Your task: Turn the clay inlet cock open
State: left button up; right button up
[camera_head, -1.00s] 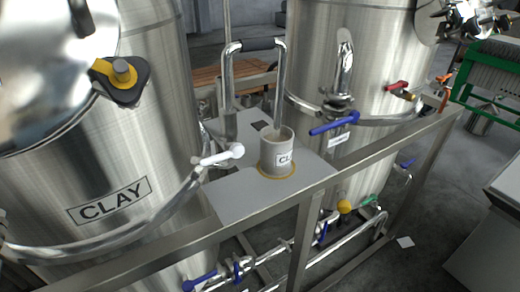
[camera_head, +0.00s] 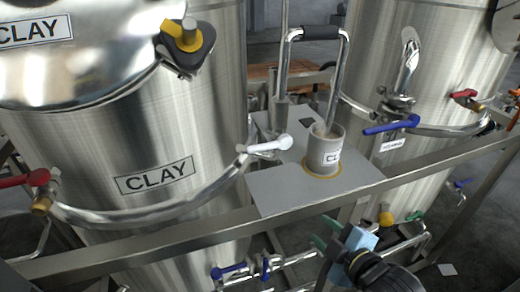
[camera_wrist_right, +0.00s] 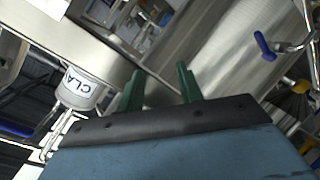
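The tank marked CLAY (camera_head: 155,177) stands at the left in the head view. A red-handled cock (camera_head: 25,179) sits at the tank's left. No label tells which is the clay inlet cock. My right gripper (camera_head: 327,232) is low, in front of the frame rail, apart from both cocks. Its green fingers stand apart and empty, as the right wrist view (camera_wrist_right: 159,72) also shows. My left gripper is not in view.
A bent steel pipe (camera_head: 336,85) comes down into the cup on a grey shelf plate (camera_head: 275,194). A metal rail (camera_head: 160,233) runs across the front. A second tank with a blue-handled cock (camera_head: 392,127) stands at the right. Pipes with several valves run below.

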aim_at(265, 147)
jog(key=a+r+n+t+y, duration=0.1)
jog(key=a+r+n+y, duration=0.25)
jog(key=r+n, duration=0.35)
jog(key=a+r+n+t+y, duration=0.1)
jog(key=a+r+n+y, duration=0.1)
jog(key=r+n+y, duration=0.45)
jog(key=w+a+r+m+h, duration=0.1)
jog(key=w+a+r, duration=0.3)
jog(key=w+a, duration=0.4)
jog(key=shift+w+a+h+p, duration=0.3)
jog(key=shift+w+a, duration=0.05)
jog(key=shift+w, duration=0.7)
jog(key=shift+c, duration=0.5)
grip_shut()
